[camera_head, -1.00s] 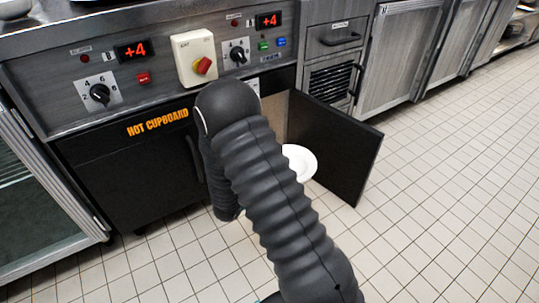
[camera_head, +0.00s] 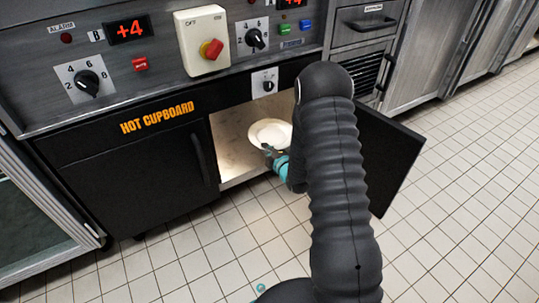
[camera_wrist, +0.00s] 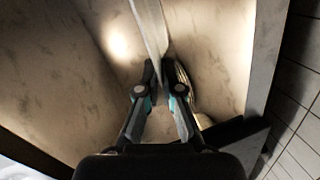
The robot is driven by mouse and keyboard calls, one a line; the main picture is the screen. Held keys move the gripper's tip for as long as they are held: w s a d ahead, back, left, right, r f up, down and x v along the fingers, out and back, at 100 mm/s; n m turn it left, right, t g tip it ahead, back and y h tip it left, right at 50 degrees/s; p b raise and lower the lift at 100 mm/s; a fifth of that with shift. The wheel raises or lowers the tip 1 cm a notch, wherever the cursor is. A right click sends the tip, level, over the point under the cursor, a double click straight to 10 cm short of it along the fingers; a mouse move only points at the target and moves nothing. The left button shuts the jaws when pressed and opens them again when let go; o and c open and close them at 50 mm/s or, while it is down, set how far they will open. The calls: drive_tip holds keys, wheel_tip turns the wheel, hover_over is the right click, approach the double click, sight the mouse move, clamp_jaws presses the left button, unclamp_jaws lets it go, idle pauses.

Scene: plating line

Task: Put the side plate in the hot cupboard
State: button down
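The white side plate (camera_head: 270,133) is in the open right half of the hot cupboard (camera_head: 232,150), above its pale floor. My gripper (camera_head: 268,150) is at the opening, at the plate's near edge, partly hidden by my arm. In the wrist view the plate (camera_wrist: 149,28) shows edge-on, and my gripper (camera_wrist: 156,80) is shut on its rim. The cupboard's pale, marbled inner surfaces (camera_wrist: 55,60) surround it there. I cannot tell whether the plate touches the floor.
The cupboard's right door (camera_head: 393,150) stands open to the right of my arm. The left door (camera_head: 130,175) is shut. The control panel (camera_head: 175,75) with knobs and a red switch runs above.

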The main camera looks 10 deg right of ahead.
drive_tip(key=shift+w+f+y, duration=0.1)
drive_tip(key=shift+f+y, duration=0.3)
drive_tip(key=shift+f, duration=0.1)
wheel_tip(320, 180, down, 10)
drive_tip(key=b, duration=0.1)
drive_tip(key=shift+r+n, duration=0.25)
drive_tip(key=shift+n, duration=0.05)
drive_tip(key=c, duration=1.3)
unclamp_jaws()
